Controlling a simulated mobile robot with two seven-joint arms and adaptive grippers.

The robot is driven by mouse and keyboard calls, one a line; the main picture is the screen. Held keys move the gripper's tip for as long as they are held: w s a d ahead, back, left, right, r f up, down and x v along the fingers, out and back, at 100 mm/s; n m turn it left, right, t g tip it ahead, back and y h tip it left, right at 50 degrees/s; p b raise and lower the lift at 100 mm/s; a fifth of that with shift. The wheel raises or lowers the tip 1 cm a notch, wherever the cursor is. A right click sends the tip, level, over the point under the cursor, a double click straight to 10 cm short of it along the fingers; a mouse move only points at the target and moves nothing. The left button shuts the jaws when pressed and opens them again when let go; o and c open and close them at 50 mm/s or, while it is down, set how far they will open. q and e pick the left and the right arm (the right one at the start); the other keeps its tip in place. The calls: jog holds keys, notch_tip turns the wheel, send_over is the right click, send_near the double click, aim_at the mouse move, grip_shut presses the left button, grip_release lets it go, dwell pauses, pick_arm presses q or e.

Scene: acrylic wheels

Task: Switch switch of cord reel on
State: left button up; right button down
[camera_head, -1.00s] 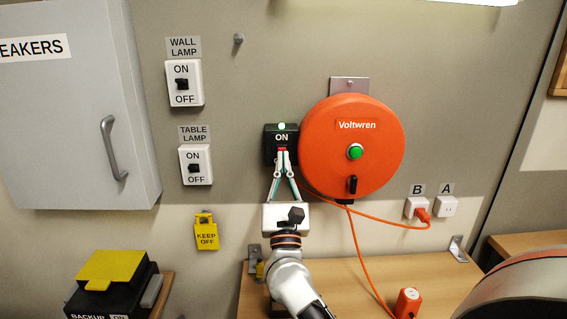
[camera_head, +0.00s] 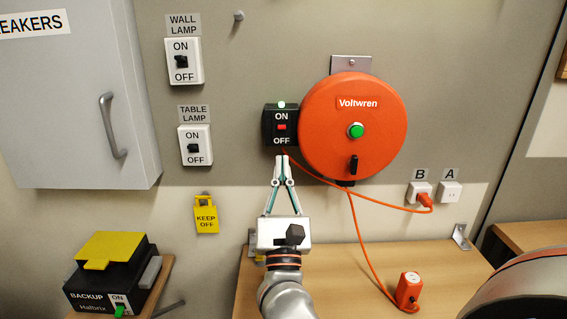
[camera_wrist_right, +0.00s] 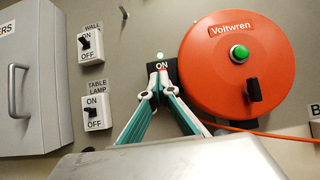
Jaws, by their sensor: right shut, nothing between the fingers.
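The cord reel (camera_head: 330,140) is a round orange drum marked Voltwren, fixed to the wall, with a lit green button at its centre. Its switch box (camera_head: 269,127) is black with ON above and OFF below.
Two white lamp switches (camera_head: 183,61) (camera_head: 195,146) and a grey cabinet (camera_head: 70,120) are on the left. A yellow KEEP OFF tag (camera_head: 206,216) hangs below. An orange cord runs to outlet B (camera_head: 414,186); an orange socket (camera_head: 407,287) stands on the wooden shelf (camera_head: 345,265).

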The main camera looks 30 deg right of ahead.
jog(key=shift+s+a+r, duration=0.1)
jog(key=shift+s+a, duration=0.25)
jog(key=shift+s, duration=0.3)
jog(key=shift+s+a+r, duration=0.1)
jog(key=shift+s+a, duration=0.25)
jog(key=shift+s, duration=0.3)
